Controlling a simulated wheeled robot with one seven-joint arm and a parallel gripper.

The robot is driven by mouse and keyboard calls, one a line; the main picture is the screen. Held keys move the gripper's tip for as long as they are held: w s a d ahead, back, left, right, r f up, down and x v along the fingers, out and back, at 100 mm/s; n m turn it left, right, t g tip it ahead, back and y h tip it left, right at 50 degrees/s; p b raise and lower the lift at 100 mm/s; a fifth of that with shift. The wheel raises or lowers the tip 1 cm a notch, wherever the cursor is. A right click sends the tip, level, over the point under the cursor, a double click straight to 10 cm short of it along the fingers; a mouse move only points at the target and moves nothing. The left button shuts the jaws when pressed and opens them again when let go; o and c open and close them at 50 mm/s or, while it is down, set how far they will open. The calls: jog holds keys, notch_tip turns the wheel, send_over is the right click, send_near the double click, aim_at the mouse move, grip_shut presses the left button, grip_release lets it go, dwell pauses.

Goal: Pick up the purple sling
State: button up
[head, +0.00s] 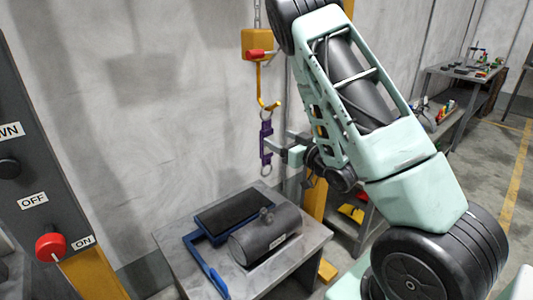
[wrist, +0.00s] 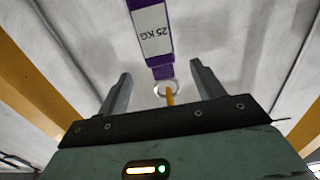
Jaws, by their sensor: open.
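The purple sling (head: 265,141) hangs upright against the pale wall, with a metal ring at each end. Its upper ring is at the orange hook (head: 268,104) of a hoist. My gripper (head: 276,149) is beside the sling, on its right in the head view. In the wrist view the sling (wrist: 162,72) shows a white "25 KG" label, upside down, and a ring lined up between the two fingers of my open gripper (wrist: 160,69). Part of the orange hook shows below that ring. I cannot tell whether the sling is within the jaws in depth.
A grey table (head: 295,258) below holds a dark barrel (head: 268,236) and a blue frame (head: 207,265) with a black pad. A control panel with a red knob (head: 50,246) stands at left. A yellow hoist block (head: 257,44) hangs above the hook. Shelves stand at right.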

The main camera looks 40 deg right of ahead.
aim_at(269, 133)
jog(key=shift+w+f+b, duration=0.25)
jog(key=shift+w+b, duration=0.25)
jog(key=shift+b, duration=1.65)
jog(key=shift+w+b, duration=0.1)
jog(key=shift+b, duration=0.3)
jog(key=shift+w+r+p, duration=0.15)
jog(key=shift+w+p, duration=0.2)
jog(key=shift+w, duration=0.4)
jog(key=shift+w+r+p, duration=0.15)
jog(key=shift+w+p, duration=0.15)
jog(key=shift+w, duration=0.4)
jog(key=shift+w+a+f+p, duration=0.1)
jog(key=shift+w+p, duration=0.2)
jog(key=shift+w, duration=0.9)
jog(key=shift+w+a+p, duration=0.1)
jog(key=shift+w+p, duration=0.2)
jog(key=shift+w, duration=0.85)
jog(key=c, duration=1.3)
